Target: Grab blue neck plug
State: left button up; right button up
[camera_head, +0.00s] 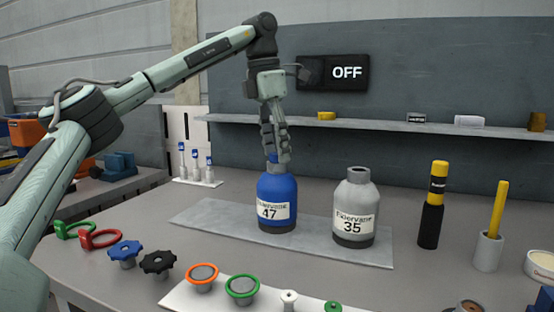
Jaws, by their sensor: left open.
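A blue bottle (277,192) labelled 47 stands upright on a grey mat (215,219). A small blue piece (271,157), which looks like the neck plug, shows at the top of its grey neck (276,168), partly hidden by my fingers. My left gripper (278,155) points down right over this neck, open, with its fingertips around or beside the blue piece; I cannot tell whether they touch it. My right gripper is not in view.
A grey bottle (355,205) labelled 35 stands to the right. A black-and-yellow cylinder (432,205) and a grey holder (488,250) stand further right. A blue star knob (125,253), a black knob (157,263) and coloured rings line the front left. A shelf (390,125) runs behind.

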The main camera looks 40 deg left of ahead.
pick_arm(q)
jog(key=c, duration=0.9)
jog(key=shift+r, duration=0.1)
